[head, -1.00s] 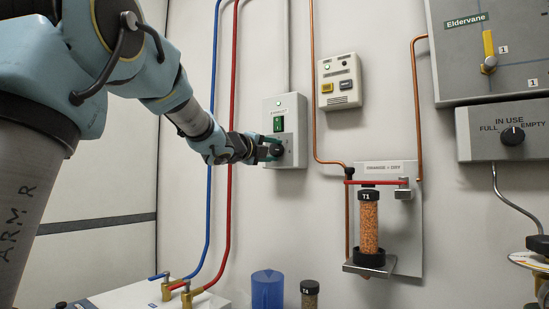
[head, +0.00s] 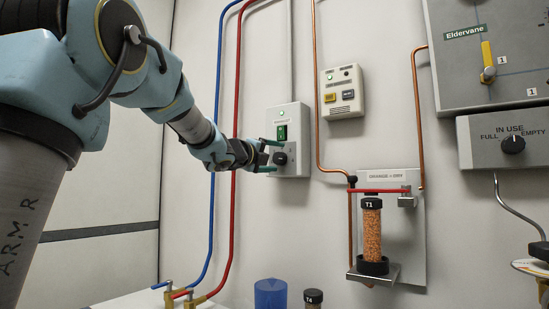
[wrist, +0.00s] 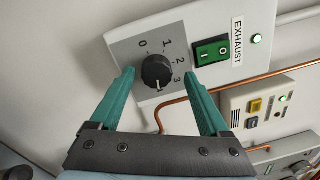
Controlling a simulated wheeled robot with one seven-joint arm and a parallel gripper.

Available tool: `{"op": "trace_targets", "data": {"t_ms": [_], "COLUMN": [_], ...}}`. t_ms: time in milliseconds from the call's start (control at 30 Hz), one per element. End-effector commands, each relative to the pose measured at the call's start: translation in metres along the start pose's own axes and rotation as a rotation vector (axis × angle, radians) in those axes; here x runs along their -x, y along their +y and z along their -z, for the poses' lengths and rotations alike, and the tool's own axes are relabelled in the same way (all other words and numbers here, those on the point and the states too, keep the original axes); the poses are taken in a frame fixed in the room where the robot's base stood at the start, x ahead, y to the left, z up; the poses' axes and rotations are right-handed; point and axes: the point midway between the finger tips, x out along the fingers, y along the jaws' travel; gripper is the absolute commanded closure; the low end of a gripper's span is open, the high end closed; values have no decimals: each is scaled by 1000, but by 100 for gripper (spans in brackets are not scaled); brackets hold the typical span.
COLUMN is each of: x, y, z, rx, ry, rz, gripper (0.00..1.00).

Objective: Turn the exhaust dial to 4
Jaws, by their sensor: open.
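The exhaust dial (wrist: 156,71) is a round black knob on a grey plate marked 0, 1, 2 and 3. Its white mark points down in the wrist view, past the 3; no 4 is readable there. The dial also shows in the head view (head: 280,158), low on the exhaust box (head: 298,172) on the wall. My gripper (wrist: 159,75) is open, its green fingers on either side of the dial with gaps between.
A green switch (wrist: 211,51) and a lit green lamp (wrist: 257,39) sit beside the dial plate. A cream box with buttons (head: 342,92) and a copper pipe (head: 316,110) are to the right. Blue (head: 214,130) and red (head: 236,110) pipes run behind my arm.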

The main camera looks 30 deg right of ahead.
Motion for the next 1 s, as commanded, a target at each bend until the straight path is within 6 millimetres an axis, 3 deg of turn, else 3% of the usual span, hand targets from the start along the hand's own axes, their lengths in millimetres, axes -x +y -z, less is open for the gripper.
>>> {"op": "trace_targets", "data": {"t_ms": [267,700,1000], "x": [6,87,112], "y": [1,-2,-2], "z": [2,2,2], "rx": [1,0,0], "ry": [2,-1,0], "rz": [-2,0,0], "gripper": [20,20,20]}}
